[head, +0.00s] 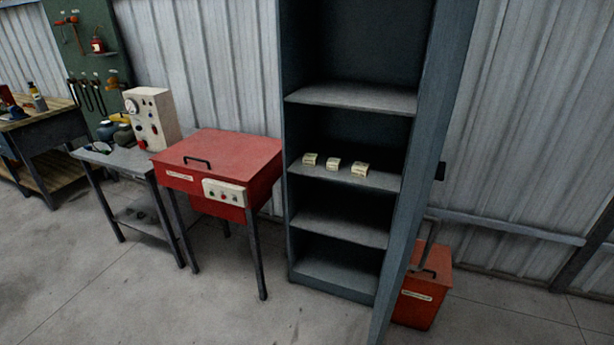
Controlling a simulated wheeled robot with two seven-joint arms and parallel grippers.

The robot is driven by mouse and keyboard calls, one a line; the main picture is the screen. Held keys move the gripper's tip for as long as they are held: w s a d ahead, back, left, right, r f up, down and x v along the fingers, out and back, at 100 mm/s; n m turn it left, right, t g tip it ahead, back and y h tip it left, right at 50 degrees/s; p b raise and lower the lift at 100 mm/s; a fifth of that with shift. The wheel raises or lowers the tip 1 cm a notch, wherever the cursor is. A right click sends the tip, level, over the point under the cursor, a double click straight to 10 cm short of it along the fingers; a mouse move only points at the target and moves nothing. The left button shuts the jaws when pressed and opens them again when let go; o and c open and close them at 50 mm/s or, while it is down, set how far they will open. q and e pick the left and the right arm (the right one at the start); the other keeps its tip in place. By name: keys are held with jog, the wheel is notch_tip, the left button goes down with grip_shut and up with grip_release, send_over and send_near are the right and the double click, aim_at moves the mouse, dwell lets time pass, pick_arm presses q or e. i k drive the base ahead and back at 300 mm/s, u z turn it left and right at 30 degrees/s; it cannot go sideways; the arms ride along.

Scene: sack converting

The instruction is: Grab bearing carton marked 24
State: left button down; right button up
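Three small cream cartons stand in a row on one middle shelf (330,182) of a tall grey-blue open cabinet: a left carton (309,159), a middle carton (333,165) and a right carton (360,169). They are apart from one another. Their markings are too small to read, so I cannot tell which one is marked 24. Neither of my grippers shows in the head view.
The cabinet door (425,150) stands open on the right, beside an orange-red bin (422,297). Left of the cabinet are a red lidded machine (225,150), a grey table (120,155) and a workbench (50,125). The front floor (200,310) is clear.

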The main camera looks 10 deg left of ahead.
aim_at(309, 159)
jog(key=z, duration=0.1)
jog(key=k, duration=0.3)
jog(key=u, duration=1.1)
jog(key=i, duration=0.75)
jog(key=u, duration=0.85)
jog(key=i, duration=0.85)
jog(key=z, duration=0.45)
jog(key=i, duration=0.85)
jog(key=z, duration=0.65)
